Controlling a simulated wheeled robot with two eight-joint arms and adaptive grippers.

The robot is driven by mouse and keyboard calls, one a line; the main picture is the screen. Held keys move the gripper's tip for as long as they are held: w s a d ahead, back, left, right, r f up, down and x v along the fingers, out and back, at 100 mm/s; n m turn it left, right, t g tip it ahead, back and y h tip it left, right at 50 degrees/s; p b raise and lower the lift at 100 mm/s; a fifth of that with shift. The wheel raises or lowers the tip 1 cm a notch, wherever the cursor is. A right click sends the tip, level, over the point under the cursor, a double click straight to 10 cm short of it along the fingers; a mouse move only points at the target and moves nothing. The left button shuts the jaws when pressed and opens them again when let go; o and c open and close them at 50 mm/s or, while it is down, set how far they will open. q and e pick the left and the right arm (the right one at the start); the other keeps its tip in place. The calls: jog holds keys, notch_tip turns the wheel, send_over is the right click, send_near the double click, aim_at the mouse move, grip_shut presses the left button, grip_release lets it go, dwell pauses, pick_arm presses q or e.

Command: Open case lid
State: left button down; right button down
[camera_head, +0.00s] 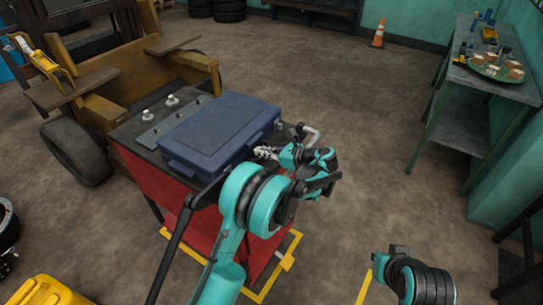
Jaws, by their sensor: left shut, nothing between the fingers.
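A blue case (218,130) lies on top of a red cart (165,190) with a dark top. Its lid is closed. My left gripper (300,156) is at the right side of the case, close to its right front corner. It is shut with nothing in it. I cannot tell whether it touches the case. Part of my right arm shows at the bottom right, but its gripper cannot be made out.
The stripped forklift (110,80) stands at the back left. A green workbench (465,90) and an orange cone (378,34) stand right. Floor between is clear.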

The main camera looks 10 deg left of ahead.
pick_arm(q)
jog(key=shift+x, duration=1.45)
